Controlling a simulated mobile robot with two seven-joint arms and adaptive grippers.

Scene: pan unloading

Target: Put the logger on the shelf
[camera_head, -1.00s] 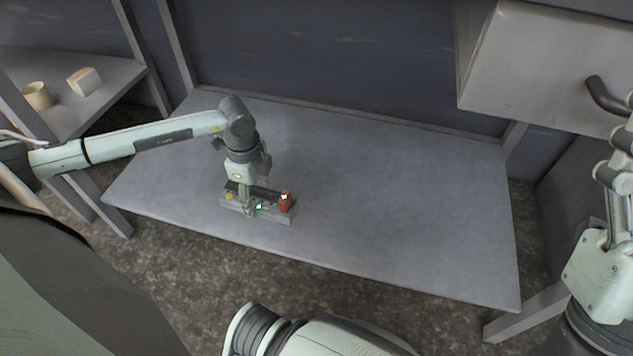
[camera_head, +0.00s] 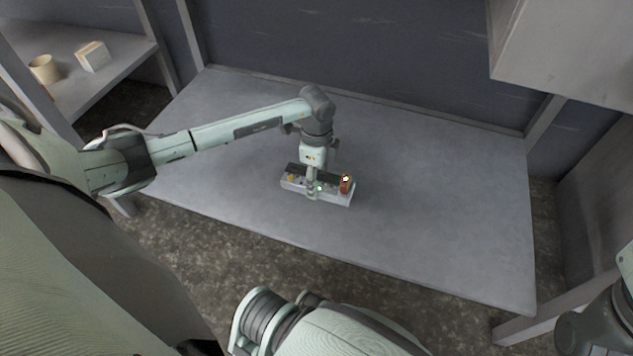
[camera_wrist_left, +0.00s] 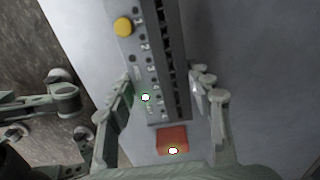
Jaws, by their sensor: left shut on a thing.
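The logger (camera_head: 335,197) is a long grey box with a dark slotted strip, a yellow knob, a red block at one end and small bright lights. My left gripper (camera_head: 312,190) points down and is shut across the middle of the logger. The left wrist view shows the logger (camera_wrist_left: 140,60) between the two fingers (camera_wrist_left: 162,90). I cannot tell whether it is clear of the tabletop. The shelf (camera_head: 110,84) is at the upper left. My right gripper is out of view.
On the shelf stand a beige cup (camera_head: 44,69) and a pale block (camera_head: 92,56), with bare board towards the front. The grey table (camera_head: 440,210) is otherwise empty. A grey cabinet (camera_head: 565,50) juts in at the upper right.

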